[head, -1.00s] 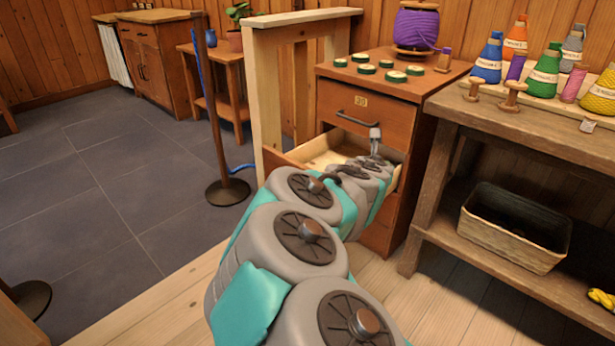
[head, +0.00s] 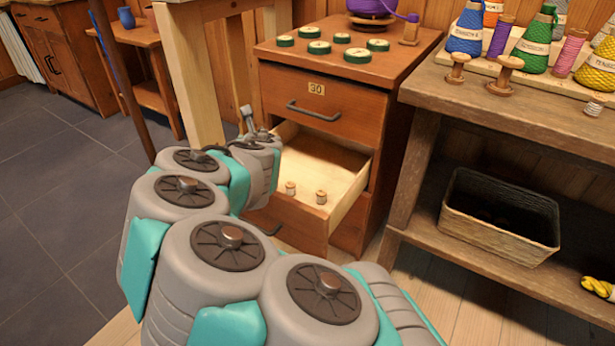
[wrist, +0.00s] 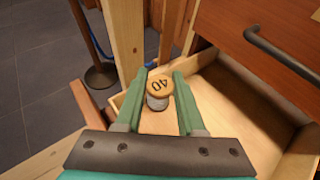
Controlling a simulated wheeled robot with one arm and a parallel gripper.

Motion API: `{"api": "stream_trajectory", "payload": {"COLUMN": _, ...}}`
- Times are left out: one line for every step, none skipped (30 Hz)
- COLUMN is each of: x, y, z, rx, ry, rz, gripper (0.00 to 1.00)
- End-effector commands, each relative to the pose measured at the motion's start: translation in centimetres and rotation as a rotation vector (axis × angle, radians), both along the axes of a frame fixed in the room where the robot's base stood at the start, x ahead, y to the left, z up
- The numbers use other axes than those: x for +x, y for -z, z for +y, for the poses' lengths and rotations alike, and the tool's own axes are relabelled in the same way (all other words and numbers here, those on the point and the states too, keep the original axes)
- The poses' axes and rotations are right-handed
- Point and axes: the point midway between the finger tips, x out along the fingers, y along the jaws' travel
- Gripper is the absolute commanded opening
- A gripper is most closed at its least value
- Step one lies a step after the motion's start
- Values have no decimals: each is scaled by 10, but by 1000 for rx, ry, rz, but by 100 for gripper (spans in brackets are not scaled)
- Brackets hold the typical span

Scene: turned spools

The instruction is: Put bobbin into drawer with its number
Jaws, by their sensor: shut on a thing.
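A small wooden-ended bobbin (wrist: 158,92) with grey thread is held between my gripper's (wrist: 160,78) green fingers in the wrist view; its top reads 40. In the head view my gripper (head: 250,122) is at the left side of an open drawer (head: 345,195), and the held bobbin is hard to make out. The open drawer is pale wood inside, with two small bobbins (head: 291,187) (head: 321,196) standing near its front. Any number on its front is not readable. The shut drawer above has a plate reading 30 (head: 316,89).
Green-rimmed discs (head: 319,47) and a purple spool (head: 372,8) are on the cabinet top. A wooden post (head: 195,75) stands left of the cabinet. The workbench (head: 480,90) at right bears yarn cones, with a basket (head: 500,220) on its lower shelf.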

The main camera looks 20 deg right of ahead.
Motion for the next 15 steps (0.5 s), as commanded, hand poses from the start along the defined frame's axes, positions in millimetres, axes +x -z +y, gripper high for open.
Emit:
{"api": "stream_trajectory", "payload": {"x": 4, "y": 12, "z": -2, "rx": 2, "ry": -25, "rz": 2, "gripper": 0}}
{"api": "stream_trajectory", "payload": {"x": 7, "y": 16, "z": 0, "rx": 4, "ry": -48, "rz": 2, "gripper": 0}}
{"api": "stream_trajectory", "payload": {"x": 10, "y": 23, "z": 0, "rx": 4, "ry": -75, "rz": 3, "gripper": 0}}
{"api": "stream_trajectory", "payload": {"x": 12, "y": 28, "z": 1, "rx": 5, "ry": -98, "rz": 3, "gripper": 0}}
{"api": "stream_trajectory", "payload": {"x": 15, "y": 31, "z": 1, "rx": 7, "ry": -118, "rz": 3, "gripper": 0}}
{"api": "stream_trajectory", "payload": {"x": 17, "y": 35, "z": 3, "rx": 6, "ry": -145, "rz": 3, "gripper": 0}}
{"api": "stream_trajectory", "payload": {"x": 19, "y": 37, "z": 3, "rx": 6, "ry": -160, "rz": 2, "gripper": 0}}
{"api": "stream_trajectory", "payload": {"x": 21, "y": 40, "z": 3, "rx": 7, "ry": -176, "rz": 2, "gripper": 0}}
{"api": "stream_trajectory", "payload": {"x": 23, "y": 42, "z": 3, "rx": 6, "ry": -198, "rz": 1, "gripper": 0}}
{"api": "stream_trajectory", "payload": {"x": 25, "y": 44, "z": 3, "rx": 7, "ry": -216, "rz": -1, "gripper": 0}}
{"api": "stream_trajectory", "payload": {"x": 27, "y": 46, "z": 4, "rx": 6, "ry": -232, "rz": -2, "gripper": 0}}
{"api": "stream_trajectory", "payload": {"x": 29, "y": 48, "z": 4, "rx": 8, "ry": -255, "rz": -4, "gripper": 0}}
{"api": "stream_trajectory", "payload": {"x": 31, "y": 51, "z": 3, "rx": 6, "ry": -272, "rz": -4, "gripper": 0}}
{"api": "stream_trajectory", "payload": {"x": 32, "y": 53, "z": 2, "rx": 7, "ry": -290, "rz": -4, "gripper": 0}}
{"api": "stream_trajectory", "payload": {"x": 34, "y": 56, "z": 0, "rx": 6, "ry": -313, "rz": -4, "gripper": 0}}
